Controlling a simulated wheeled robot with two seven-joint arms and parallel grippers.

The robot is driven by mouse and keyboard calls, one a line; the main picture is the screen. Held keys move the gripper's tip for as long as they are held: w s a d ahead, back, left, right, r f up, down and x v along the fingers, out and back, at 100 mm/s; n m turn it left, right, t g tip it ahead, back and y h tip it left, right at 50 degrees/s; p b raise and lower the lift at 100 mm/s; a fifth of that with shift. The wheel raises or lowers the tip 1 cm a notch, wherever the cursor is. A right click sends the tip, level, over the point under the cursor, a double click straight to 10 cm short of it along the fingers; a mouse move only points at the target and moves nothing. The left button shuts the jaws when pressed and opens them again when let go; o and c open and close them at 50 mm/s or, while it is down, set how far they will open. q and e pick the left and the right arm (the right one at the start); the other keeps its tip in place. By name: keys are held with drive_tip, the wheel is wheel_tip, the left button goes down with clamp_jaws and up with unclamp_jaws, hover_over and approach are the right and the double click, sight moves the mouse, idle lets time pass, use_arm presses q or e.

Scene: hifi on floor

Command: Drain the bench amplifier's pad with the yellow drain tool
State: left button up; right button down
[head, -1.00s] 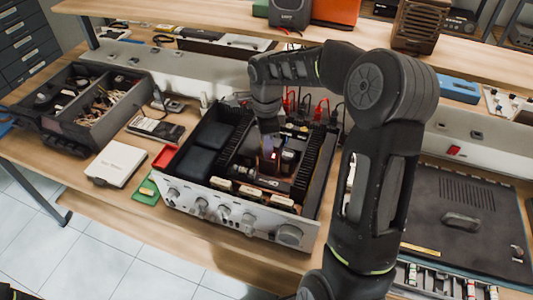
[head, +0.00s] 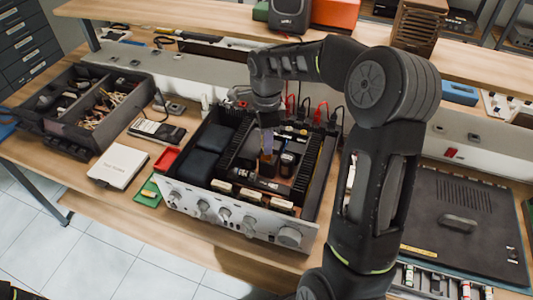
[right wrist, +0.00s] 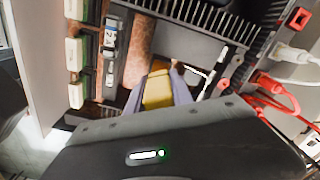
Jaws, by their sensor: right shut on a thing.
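The bench amplifier (head: 232,215) sits open on the bench, with a silver front panel and several knobs. My right gripper (head: 266,150) points down into its open chassis. In the right wrist view its two grey-violet fingers (right wrist: 168,88) are shut on the yellow drain tool (right wrist: 158,90). The tool's tip and the pad cannot be made out; the fingers and the tool's body cover that spot. A copper-coloured part (right wrist: 140,52) lies just beyond the tool.
Black finned heatsinks (head: 312,158) flank the inner space, and red and black leads (head: 322,108) rise behind the chassis. A multimeter (head: 157,130), a white box (head: 118,165), a red tray (head: 167,158) and a divided parts bin (head: 88,125) stand to the left.

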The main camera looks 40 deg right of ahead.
drive_tip(key=shift+r+p, duration=1.35)
drive_tip(key=shift+r, duration=1.1)
drive_tip(key=shift+f, duration=0.1)
